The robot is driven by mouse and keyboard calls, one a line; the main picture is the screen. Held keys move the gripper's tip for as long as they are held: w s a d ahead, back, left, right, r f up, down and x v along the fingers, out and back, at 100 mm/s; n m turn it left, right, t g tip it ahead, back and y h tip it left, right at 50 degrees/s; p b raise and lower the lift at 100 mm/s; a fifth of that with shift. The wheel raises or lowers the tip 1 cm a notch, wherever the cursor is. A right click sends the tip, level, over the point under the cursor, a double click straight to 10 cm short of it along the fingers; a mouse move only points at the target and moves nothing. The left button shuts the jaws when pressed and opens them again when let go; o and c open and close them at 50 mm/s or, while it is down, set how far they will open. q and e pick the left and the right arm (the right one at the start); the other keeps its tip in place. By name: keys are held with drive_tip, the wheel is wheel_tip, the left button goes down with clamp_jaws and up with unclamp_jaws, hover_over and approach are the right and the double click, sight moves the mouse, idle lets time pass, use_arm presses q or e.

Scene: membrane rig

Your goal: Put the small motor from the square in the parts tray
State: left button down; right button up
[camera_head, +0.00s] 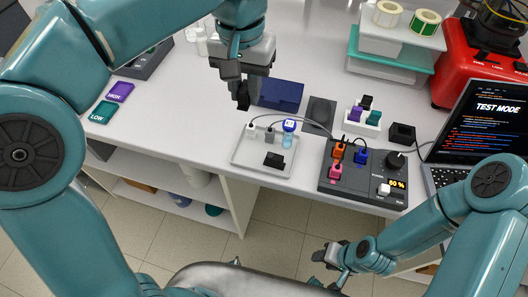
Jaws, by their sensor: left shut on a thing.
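My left gripper (240,92) comes down from the top, over the white bench. It is shut on a small black thing that looks like the small motor (243,98); the fingers cover part of it. A dark blue tray (283,94), which may be the parts tray, lies just right of the held thing. A dark grey square (320,112) lies on the bench right of the blue tray, with nothing seen on it. My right gripper (330,262) hangs low in front of the bench, over the floor, away from these things; its fingers are too small to judge.
Cables run to a dark control box (360,187). A rack of plugs (364,118), a laptop (488,125) and a red machine (470,65) stand right. Bench left of the gripper is largely clear.

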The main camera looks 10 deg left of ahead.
use_arm(q)
drive_tip(key=shift+s+d, duration=0.2)
drive_tip(key=shift+s, duration=0.1)
drive_tip(key=b, duration=0.2)
hover_over(251, 158)
wheel_tip(251, 158, down, 14)
drive_tip(key=shift+s+f, duration=0.1)
wheel_tip(251, 158, down, 4)
drive_tip(key=shift+f, duration=0.1)
drive_tip(key=shift+a+f, duration=0.1)
drive_tip(key=shift+f, duration=0.15)
drive_tip(key=shift+b, duration=0.3)
drive_tip(key=shift+f, duration=0.15)
drive_tip(key=c, duration=1.2)
unclamp_jaws()
